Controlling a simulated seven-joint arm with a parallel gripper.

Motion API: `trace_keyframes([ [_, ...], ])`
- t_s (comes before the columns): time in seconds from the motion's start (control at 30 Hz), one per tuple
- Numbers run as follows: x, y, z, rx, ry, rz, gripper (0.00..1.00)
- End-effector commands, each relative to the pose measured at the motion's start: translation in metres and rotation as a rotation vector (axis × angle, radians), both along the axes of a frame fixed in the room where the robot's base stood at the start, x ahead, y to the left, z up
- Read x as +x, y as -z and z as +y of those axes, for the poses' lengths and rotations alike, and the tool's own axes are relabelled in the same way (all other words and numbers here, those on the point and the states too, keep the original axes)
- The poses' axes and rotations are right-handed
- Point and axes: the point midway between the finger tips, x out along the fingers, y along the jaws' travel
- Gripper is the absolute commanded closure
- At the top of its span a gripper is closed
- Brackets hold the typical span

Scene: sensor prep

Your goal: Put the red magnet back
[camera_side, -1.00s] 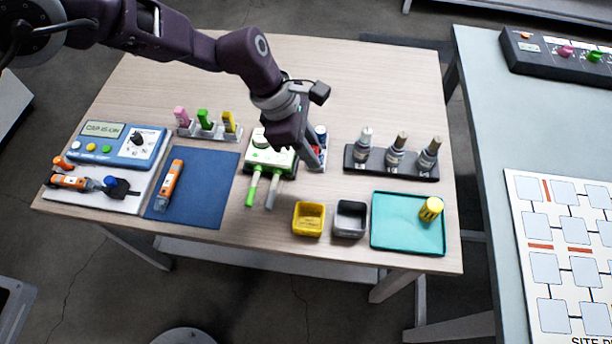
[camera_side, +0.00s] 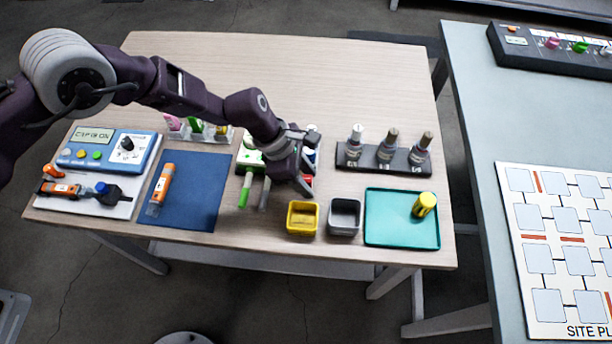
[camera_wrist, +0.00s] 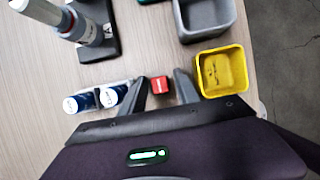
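The red magnet (camera_wrist: 160,85) is a small red block between my two fingertips in the wrist view. In the side view a bit of red (camera_side: 308,181) shows beside the finger end. My gripper (camera_wrist: 162,84) points down, its fingers standing apart on either side of the block with narrow gaps visible. I cannot tell whether the magnet rests on the table or what lies under it. Two white-and-blue vials (camera_wrist: 96,98) in a pale holder are just left of the fingers in the wrist view; my wrist partly hides them in the side view.
The yellow bin (camera_side: 302,218) and grey bin (camera_side: 344,217) stand close in front of my gripper. A teal tray (camera_side: 385,233) holds a yellow cylinder (camera_side: 424,204). A dark rack (camera_side: 360,159) with several bottles is to the right; a green-and-white device (camera_side: 249,156) is to the left.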

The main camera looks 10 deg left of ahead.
Motion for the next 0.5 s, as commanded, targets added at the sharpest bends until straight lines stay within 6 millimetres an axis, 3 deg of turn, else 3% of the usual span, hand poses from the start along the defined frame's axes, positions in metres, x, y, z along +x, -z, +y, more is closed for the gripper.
trace_keyframes([
  [0.33,0.0,-0.002,0.0,0.0,0.001,0.0,0.58],
  [0.5,0.001,-0.028,0.01,-0.001,-0.002,-0.001,0.58],
])
